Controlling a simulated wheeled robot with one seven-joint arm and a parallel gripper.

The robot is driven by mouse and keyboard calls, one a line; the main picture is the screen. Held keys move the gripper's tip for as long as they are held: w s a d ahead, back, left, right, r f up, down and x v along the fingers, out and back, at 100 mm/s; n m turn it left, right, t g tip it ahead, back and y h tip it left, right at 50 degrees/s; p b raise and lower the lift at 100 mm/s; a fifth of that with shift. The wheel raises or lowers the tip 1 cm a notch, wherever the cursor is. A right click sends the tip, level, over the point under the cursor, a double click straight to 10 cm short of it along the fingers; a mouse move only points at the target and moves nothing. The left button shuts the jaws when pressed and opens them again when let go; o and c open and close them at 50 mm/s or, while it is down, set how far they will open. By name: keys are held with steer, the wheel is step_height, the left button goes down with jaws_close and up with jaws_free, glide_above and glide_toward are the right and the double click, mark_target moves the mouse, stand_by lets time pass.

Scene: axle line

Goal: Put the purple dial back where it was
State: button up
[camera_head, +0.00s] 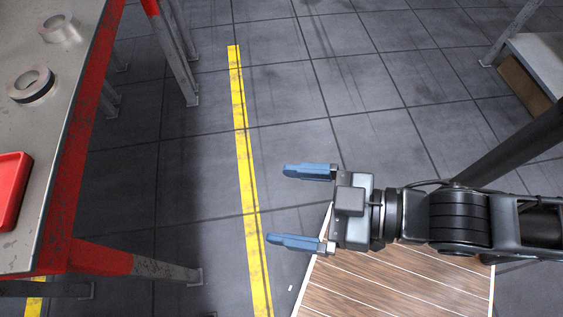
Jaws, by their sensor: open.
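No purple dial shows in the head camera view. My gripper (305,207) is at the centre right, with its two blue fingers spread wide apart and pointing left. Nothing is between the fingers. The gripper is over the grey tiled floor, to the right of a yellow floor line, and clear of the table at the left.
A metal table (62,135) with red edges stands at the left. On it lie two tape rolls (57,28) (31,84) and a red tray (10,190), cut by the frame. A yellow line (247,170) crosses the open floor. A shelf (540,60) stands top right.

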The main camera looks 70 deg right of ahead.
steer(key=s+d+r+m+h, duration=0.1)
steer(key=s+d+r+h, duration=0.1)
steer(key=s+d+r, duration=0.1)
steer(key=shift+s+d+m+h, duration=0.3)
steer(key=shift+s+d+m, duration=0.1)
steer(key=shift+s+d, duration=0.45)
steer(key=shift+a+r, duration=0.1)
stand_by(0.4)
